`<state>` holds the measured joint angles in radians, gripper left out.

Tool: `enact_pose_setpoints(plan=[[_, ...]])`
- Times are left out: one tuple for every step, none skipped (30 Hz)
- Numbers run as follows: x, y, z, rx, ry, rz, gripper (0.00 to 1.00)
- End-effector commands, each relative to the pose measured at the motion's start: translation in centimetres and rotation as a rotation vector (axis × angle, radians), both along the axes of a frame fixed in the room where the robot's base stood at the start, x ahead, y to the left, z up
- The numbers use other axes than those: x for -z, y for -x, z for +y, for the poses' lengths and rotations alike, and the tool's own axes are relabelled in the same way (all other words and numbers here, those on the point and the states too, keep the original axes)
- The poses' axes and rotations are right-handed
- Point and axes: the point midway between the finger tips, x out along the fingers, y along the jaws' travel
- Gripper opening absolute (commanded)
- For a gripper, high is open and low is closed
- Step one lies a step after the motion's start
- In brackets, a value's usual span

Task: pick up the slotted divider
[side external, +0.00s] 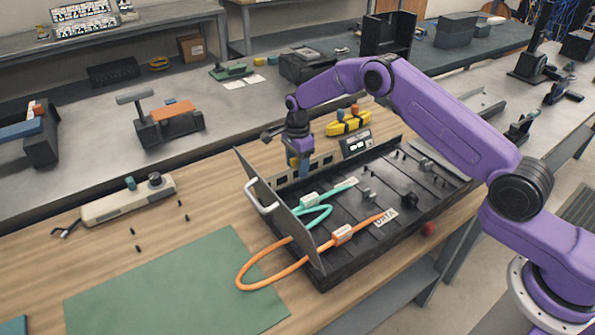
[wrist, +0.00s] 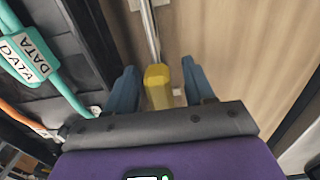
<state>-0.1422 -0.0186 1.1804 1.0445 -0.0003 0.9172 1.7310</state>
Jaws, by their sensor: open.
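The slotted divider (side external: 298,176) appears to be the dark upright panel with square openings along the far side of the black tray (side external: 345,262). In the wrist view, a yellow tab (wrist: 157,88) stands on a thin pale edge that runs away from it; I take this to be the divider seen from above. My gripper (side external: 301,173) points down at the panel's left part. In the wrist view its blue fingers (wrist: 159,72) are open, one on each side of the yellow tab, with gaps on both sides. The panel's lower part near the fingers is hidden.
A grey upright plate (side external: 290,222) with a pale handle (side external: 260,196) closes the tray's left end. Teal (side external: 322,218) and orange (side external: 262,276) cables with labels cross it. A yellow object (side external: 349,123) sits behind the tray. The green mat (side external: 175,285) is clear.

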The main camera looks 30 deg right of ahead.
Motion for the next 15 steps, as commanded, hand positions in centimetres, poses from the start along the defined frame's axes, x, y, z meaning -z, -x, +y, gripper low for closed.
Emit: enact_pose_setpoints(plan=[[0.34,-0.01,-0.03,0.001,0.000,0.000,0.53],[0.44,-0.02,-0.03,0.001,0.000,-0.001,0.53],[0.50,-0.03,-0.04,0.001,0.000,-0.001,0.53],[0.51,-0.03,-0.03,0.001,0.000,-0.002,0.53],[0.51,-0.04,-0.03,0.001,0.000,-0.002,0.53],[0.49,-0.04,-0.04,0.001,0.000,-0.002,0.53],[0.48,-0.03,-0.04,0.001,0.000,-0.002,0.53],[0.48,-0.03,-0.04,0.001,0.000,-0.001,0.53],[0.48,-0.03,-0.04,0.001,0.000,-0.001,0.50],[0.47,-0.03,-0.04,0.001,0.000,-0.001,0.40],[0.47,-0.03,-0.04,0.001,0.000,-0.001,0.30],[0.47,-0.02,-0.04,0.001,0.000,-0.001,0.17],[0.47,-0.02,-0.04,0.001,0.000,-0.001,0.08],[0.47,-0.02,-0.05,0.001,0.000,-0.001,0.00],[0.46,-0.02,-0.05,0.001,0.000,-0.001,0.00]])
